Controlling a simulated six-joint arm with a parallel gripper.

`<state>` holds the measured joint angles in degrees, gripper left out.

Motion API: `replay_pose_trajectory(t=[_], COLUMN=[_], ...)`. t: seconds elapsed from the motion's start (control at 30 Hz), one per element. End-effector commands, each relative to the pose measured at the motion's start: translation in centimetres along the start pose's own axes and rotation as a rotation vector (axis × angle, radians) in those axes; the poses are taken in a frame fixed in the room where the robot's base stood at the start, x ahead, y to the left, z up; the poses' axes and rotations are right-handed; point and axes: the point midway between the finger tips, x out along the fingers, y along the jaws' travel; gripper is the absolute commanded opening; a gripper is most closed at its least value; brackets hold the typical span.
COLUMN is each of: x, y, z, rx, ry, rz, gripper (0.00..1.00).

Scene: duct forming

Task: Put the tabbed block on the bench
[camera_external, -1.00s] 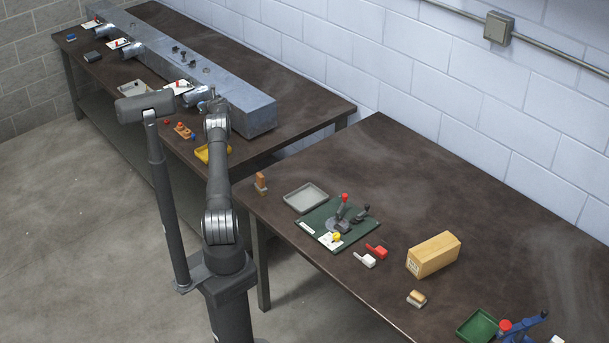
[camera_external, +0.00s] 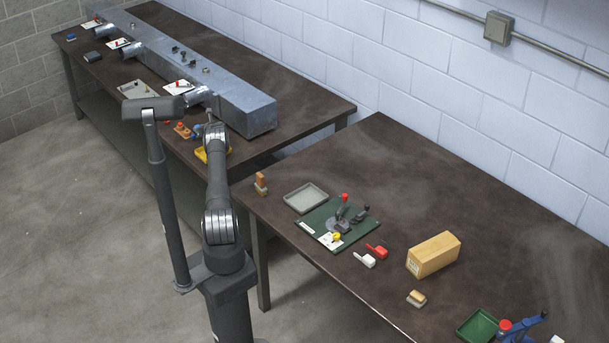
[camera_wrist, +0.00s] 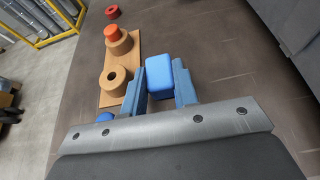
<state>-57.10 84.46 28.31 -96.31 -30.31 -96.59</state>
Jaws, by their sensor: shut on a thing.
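A blue block (camera_wrist: 159,76) with rounded edges sits between the two blue fingers of my gripper (camera_wrist: 158,92) in the wrist view, and the gripper is shut on it. I take it to be the tabbed block; its tab is not clear to see. The dark brown bench top (camera_wrist: 215,60) lies beneath it, and I cannot tell whether the block touches it. In the external view my gripper is over the front part of the far bench (camera_external: 290,112), mostly hidden by my arm.
The grey duct (camera_external: 240,105) runs along the bench. A yellow tray (camera_external: 203,155) is near the front edge.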

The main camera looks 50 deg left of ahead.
Motion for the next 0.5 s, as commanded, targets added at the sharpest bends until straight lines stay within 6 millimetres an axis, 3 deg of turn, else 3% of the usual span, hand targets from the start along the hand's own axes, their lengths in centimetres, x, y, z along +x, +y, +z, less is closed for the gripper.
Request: replay_pose_trajectory(t=[0.3,0.33,0.4,0.5], x=[0.09,0.07,0.06,0.06], y=[-0.02,-0.02,-0.02,-0.02], z=[-0.15,-0.09,-0.08,-0.07], rx=[-0.001,-0.001,-0.001,-0.001], ry=[-0.001,-0.001,-0.001,-0.001], rz=[0.000,0.000,0.000,0.000], gripper=[0.04,0.33,0.46,0.49])
